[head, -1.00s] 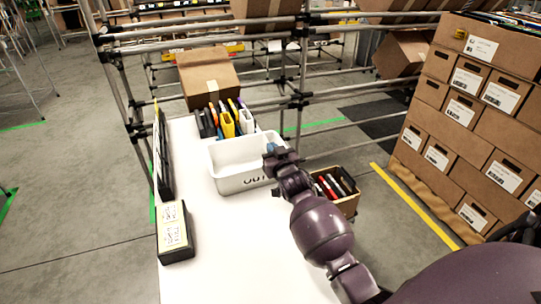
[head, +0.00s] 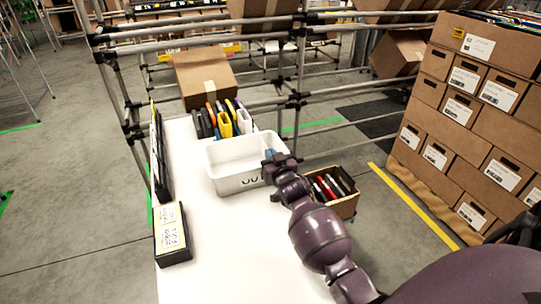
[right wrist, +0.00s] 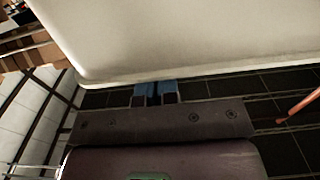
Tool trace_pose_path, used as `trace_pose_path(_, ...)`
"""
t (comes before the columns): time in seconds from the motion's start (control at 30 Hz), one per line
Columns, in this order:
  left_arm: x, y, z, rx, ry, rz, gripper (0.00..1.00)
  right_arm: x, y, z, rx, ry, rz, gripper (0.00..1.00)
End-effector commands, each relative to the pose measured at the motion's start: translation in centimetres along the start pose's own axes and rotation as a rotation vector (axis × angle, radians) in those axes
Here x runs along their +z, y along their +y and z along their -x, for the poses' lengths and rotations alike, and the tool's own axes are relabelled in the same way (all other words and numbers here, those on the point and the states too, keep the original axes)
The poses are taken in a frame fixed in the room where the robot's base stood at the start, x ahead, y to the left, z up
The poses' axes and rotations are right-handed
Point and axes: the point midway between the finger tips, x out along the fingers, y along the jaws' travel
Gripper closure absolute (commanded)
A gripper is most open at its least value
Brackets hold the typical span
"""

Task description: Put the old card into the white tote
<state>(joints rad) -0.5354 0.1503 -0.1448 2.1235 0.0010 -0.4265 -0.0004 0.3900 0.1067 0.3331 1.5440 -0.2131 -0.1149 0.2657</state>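The white tote (head: 232,183) stands on the white table, with dark letters on its front wall. My right gripper (head: 270,154) is at the tote's right end, by its rim. In the right wrist view its blue fingertips (right wrist: 157,92) are almost together, with nothing visible held between them, close to a large pale surface that looks like the tote. A card with dark writing (head: 170,230) lies on a black block at the table's left front; I cannot tell whether it is the old card. My left gripper is out of view.
Upright folders (head: 224,122) stand behind the tote. A small carton (head: 345,207) with red and dark items is right of the tote. A black panel (head: 161,155) stands along the left edge. The table's front middle (head: 230,250) is clear. Stacked cartons (head: 480,125) stand at right.

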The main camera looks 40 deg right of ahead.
Motion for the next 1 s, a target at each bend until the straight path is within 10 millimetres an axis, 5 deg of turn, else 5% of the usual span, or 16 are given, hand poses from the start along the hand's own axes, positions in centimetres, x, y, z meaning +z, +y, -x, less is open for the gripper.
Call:
trace_pose_path(0.23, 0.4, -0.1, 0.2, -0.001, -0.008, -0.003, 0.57, 0.7, 0.0, 0.1, 0.001, -0.014, 0.000, 0.73)
trace_pose_path(0.63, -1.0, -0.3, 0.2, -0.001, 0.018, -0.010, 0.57, -0.9, 0.1, 0.1, 0.002, -0.012, 0.001, 0.73)
trace_pose_path(1.0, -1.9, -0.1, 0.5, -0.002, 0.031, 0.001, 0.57, -1.0, 0.0, 6.2, 0.002, -0.009, -0.002, 0.73)
